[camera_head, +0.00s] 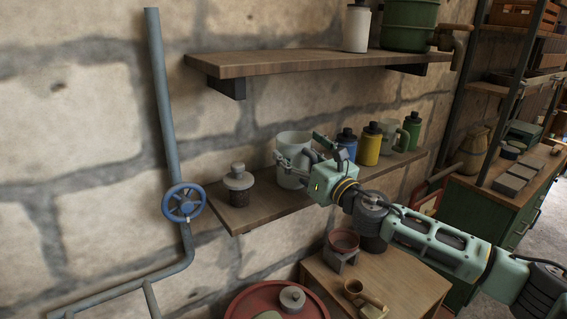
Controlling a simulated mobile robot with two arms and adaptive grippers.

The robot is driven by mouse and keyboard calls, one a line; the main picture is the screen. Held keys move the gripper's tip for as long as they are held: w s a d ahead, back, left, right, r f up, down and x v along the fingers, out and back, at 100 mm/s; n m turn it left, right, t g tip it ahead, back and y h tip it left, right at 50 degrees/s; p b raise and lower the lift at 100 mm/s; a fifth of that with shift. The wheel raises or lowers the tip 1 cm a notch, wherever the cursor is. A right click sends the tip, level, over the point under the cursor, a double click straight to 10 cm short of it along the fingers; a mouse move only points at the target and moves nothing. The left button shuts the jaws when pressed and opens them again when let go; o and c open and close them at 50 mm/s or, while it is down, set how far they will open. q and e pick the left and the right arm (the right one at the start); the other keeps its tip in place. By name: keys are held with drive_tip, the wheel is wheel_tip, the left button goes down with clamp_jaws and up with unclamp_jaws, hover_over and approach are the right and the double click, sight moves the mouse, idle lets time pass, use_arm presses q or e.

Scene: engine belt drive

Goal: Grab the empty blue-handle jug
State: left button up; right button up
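A pale, whitish jug (292,141) stands upright on the lower wooden shelf, left of the bottles. A small dark bluish part, which may be its handle, shows at its right side, partly hidden by my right gripper. My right gripper (301,149) is in front of the jug, its arm coming from the right. Its fingers are spread apart, one across the jug's front and one by its right edge. I cannot tell whether they touch it. Another pale jug (390,130) stands further right on the shelf. My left gripper is not in view.
A lidded jar (238,184) stands left of the jug. Blue (347,143), yellow (369,146) and green (412,130) bottles stand to its right. An upper shelf (290,63) hangs above. A pipe with a blue valve wheel (184,203) runs down the wall at left.

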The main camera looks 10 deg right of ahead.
drive_tip(key=c, duration=1.1)
